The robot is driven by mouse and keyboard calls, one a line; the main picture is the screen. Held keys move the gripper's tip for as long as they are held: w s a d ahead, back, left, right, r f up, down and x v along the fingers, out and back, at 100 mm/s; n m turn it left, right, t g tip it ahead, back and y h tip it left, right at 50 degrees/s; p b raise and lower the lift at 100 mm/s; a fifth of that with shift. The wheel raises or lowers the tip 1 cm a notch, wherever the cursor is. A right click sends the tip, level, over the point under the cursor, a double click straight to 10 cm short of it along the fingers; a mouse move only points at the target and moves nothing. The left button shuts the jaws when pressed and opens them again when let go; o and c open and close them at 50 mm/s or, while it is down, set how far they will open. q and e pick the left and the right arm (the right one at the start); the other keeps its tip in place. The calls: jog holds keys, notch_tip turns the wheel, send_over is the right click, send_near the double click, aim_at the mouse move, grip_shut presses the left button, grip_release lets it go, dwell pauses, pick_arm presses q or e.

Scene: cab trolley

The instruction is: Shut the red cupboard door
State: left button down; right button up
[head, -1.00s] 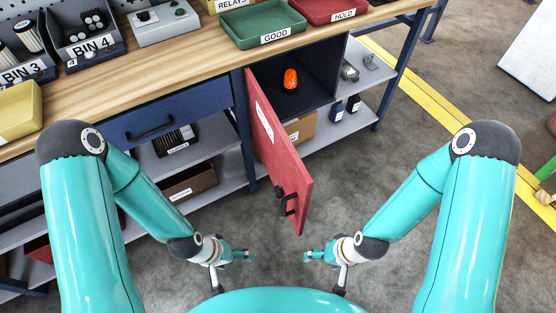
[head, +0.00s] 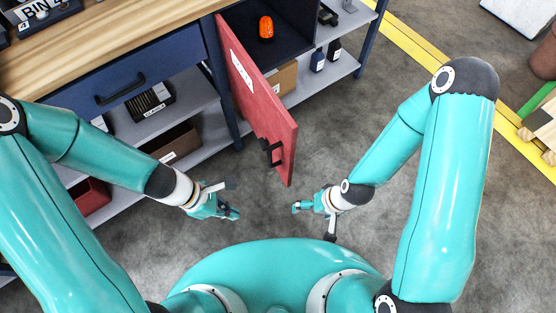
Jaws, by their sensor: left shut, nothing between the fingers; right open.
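The red cupboard door (head: 258,98) stands wide open, swung out from the bench toward me, with a black handle (head: 271,153) near its free edge. The dark cupboard inside (head: 290,35) is exposed, and an orange object (head: 266,28) stands in it. My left gripper (head: 232,202) is shut and empty, low and left of the door's free edge, apart from it. My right gripper (head: 299,208) is open and empty, just below and right of the door's free edge, apart from it.
The wooden bench top (head: 120,35) with a blue drawer (head: 125,88) is at the upper left. Lower shelves hold a cardboard box (head: 283,80) and dark bottles (head: 318,60). Wooden blocks (head: 540,125) lie at the right. The grey floor (head: 330,130) right of the door is clear.

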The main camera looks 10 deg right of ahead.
pick_arm(q)
jog(key=w+d+r+n+t+h+b, duration=0.2)
jog(key=w+d+r+n+t+b, duration=0.15)
jog(key=w+r, duration=0.2)
jog(key=t+b, duration=0.1)
jog(key=b, duration=0.7)
send_near(287, 159)
jog(key=x, duration=0.3)
jog(key=a+f+x, duration=0.1)
jog(key=x, duration=0.1)
jog(key=shift+s+d+f, duration=0.15)
jog(key=shift+d, duration=0.1)
jog(key=shift+w+d, duration=0.25)
jog(key=shift+d, duration=0.35)
pick_arm(e)
notch_tip(287, 159, down, 14)
jog(key=shift+r, duration=0.25)
